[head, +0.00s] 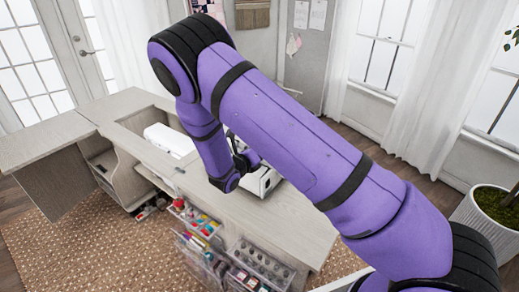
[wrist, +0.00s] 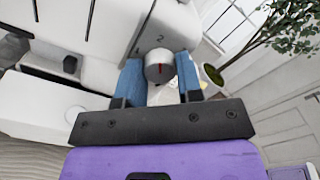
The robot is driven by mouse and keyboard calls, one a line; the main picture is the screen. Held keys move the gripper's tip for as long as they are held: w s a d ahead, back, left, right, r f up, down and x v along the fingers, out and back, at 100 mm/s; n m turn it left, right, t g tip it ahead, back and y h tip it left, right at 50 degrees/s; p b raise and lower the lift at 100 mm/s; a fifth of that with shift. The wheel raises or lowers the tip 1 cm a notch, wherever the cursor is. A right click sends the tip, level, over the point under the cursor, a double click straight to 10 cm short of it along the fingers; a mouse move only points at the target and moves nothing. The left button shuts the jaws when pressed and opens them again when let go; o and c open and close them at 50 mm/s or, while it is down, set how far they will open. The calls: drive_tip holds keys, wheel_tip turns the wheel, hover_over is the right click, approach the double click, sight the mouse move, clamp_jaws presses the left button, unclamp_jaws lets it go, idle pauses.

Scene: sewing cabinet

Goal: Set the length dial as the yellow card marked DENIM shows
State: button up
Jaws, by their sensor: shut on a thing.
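My gripper (wrist: 159,68) is shut on the dial, a blue finger on each side. In the head view the machine (head: 264,182) is mostly hidden behind my arm, and the dial is hidden. I cannot make out a yellow card marked DENIM in either view.
The machine stands on a pale wooden cabinet top (head: 275,222). A white box-like thing (head: 170,140) lies to its left. Clear organisers (head: 200,245) with coloured supplies are at the front. A potted plant (head: 490,215) is at right. The cabinet's right front surface is clear.

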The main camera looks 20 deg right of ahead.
drive_tip(key=o, duration=0.9)
drive_tip(key=v, duration=1.1)
drive_tip(key=s+d+r+m+g+y, duration=0.3)
drive_tip(key=s+d+r+m+g, duration=0.2)
drive_tip(key=d+r+m, duration=0.35)
drive_tip(key=s+d+r+m+g+y, duration=0.2)
drive_tip(key=s+d+r+m+g, duration=0.4)
drive_tip(key=r+m, duration=0.5)
drive_tip(key=s+r+m+t+y, duration=0.2)
drive_tip(key=s+r+m+y, duration=0.1)
drive_tip(key=s, duration=0.3)
drive_tip(key=s+r+m+t+y, duration=0.2)
drive_tip(key=s+r+m+y, duration=0.1)
drive_tip(key=s+r+m, duration=0.3)
drive_tip(key=s+d+r+m+t+y, duration=0.1)
drive_tip(key=s+r+m+y, duration=0.2)
drive_tip(key=s+r+m, duration=0.2)
drive_tip(key=shift+s+t+y, duration=0.3)
drive_tip(key=shift+s+t, duration=0.1)
drive_tip(key=shift+s, duration=1.25)
